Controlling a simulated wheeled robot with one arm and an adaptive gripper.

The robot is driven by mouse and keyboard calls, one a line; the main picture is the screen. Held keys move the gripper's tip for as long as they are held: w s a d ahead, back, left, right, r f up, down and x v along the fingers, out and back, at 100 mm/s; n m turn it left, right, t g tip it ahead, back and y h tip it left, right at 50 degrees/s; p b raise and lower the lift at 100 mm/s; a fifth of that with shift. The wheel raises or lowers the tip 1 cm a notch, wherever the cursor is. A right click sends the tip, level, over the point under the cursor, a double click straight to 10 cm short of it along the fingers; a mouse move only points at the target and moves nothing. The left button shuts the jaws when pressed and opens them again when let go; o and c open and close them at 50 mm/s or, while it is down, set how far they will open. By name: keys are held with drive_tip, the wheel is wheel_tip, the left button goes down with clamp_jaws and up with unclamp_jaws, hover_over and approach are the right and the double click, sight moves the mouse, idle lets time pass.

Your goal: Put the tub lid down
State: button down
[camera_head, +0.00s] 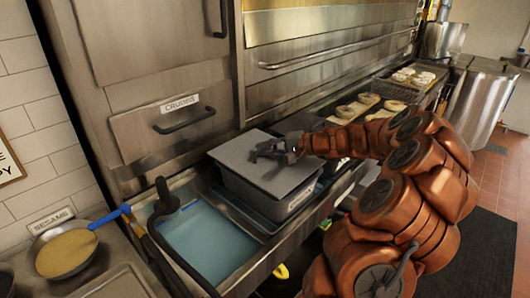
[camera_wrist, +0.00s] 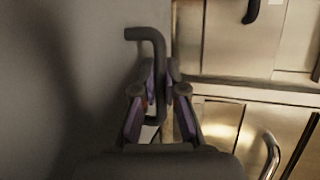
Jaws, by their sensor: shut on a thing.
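The tub lid (camera_head: 240,150) is a flat grey sheet over the grey tub (camera_head: 262,200) in the head view. It fills the left of the wrist view (camera_wrist: 60,90). My gripper (camera_head: 275,150) is above the lid in the head view. In the wrist view my gripper (camera_wrist: 160,75) is shut on the lid's dark bent handle (camera_wrist: 148,34). The lid covers most of the tub's opening, and the tub's front wall shows below it. I cannot tell whether the lid touches the rim all round.
A basin of blue water (camera_head: 205,243) lies left of the tub, with a dark hooked handle (camera_head: 165,200) at its edge. A pan labelled sesame (camera_head: 66,252) is at lower left. A drawer labelled crumbs (camera_head: 165,128) is behind. Trays of bagels (camera_head: 365,103) stand right of the tub.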

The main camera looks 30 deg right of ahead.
drive_tip(key=shift+f, duration=1)
drive_tip(key=shift+f, duration=0.1)
drive_tip(key=c, duration=1.2)
unclamp_jaws()
drive_tip(key=shift+c, duration=0.2)
